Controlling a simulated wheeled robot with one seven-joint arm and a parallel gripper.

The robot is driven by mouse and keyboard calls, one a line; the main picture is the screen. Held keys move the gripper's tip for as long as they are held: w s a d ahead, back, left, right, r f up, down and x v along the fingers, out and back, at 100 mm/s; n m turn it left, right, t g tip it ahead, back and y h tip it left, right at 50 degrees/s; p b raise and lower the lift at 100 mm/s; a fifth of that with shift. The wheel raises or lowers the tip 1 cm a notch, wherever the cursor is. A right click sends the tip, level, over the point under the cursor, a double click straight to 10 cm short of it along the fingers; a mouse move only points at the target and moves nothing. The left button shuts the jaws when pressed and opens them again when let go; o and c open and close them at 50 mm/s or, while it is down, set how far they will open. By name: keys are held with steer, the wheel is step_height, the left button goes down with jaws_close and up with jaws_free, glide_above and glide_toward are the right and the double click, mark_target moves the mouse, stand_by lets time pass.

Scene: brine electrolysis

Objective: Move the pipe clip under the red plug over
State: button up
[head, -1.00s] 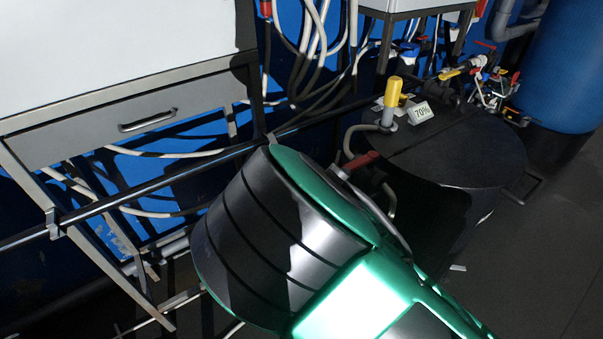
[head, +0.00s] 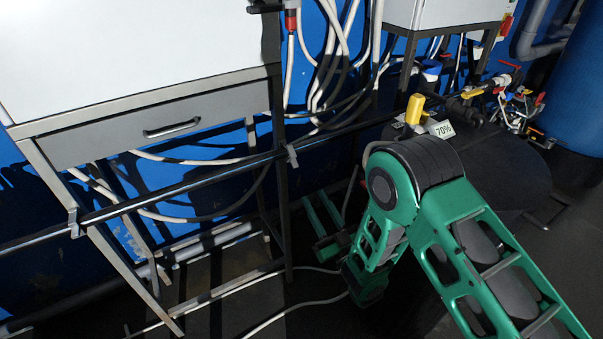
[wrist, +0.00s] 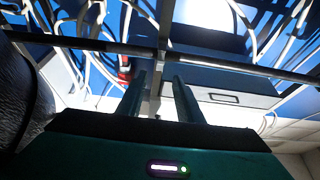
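The grey pipe clip (head: 291,155) sits on the long black pipe (head: 190,188), below the plug and near a frame leg. In the wrist view a grey clip-like piece (wrist: 164,30) crosses the pipe ahead of the fingers. My gripper (head: 317,199) is low, below the pipe and to the right of the clip in the head view. Its two green fingers (wrist: 158,77) are apart with nothing held between them. They look clear of the clip.
A second clip (head: 73,222) holds the pipe at the left. White and dark cables (head: 325,60) hang behind the pipe. The cabinet frame with a drawer (head: 165,128) stands at left. A dark tank with a 70% label (head: 442,129) and yellow-handled valve stands behind my arm.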

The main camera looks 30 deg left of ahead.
steer(key=x, duration=1)
steer(key=shift+a, duration=0.3)
steer(key=shift+w+r, duration=0.1)
jaws_close()
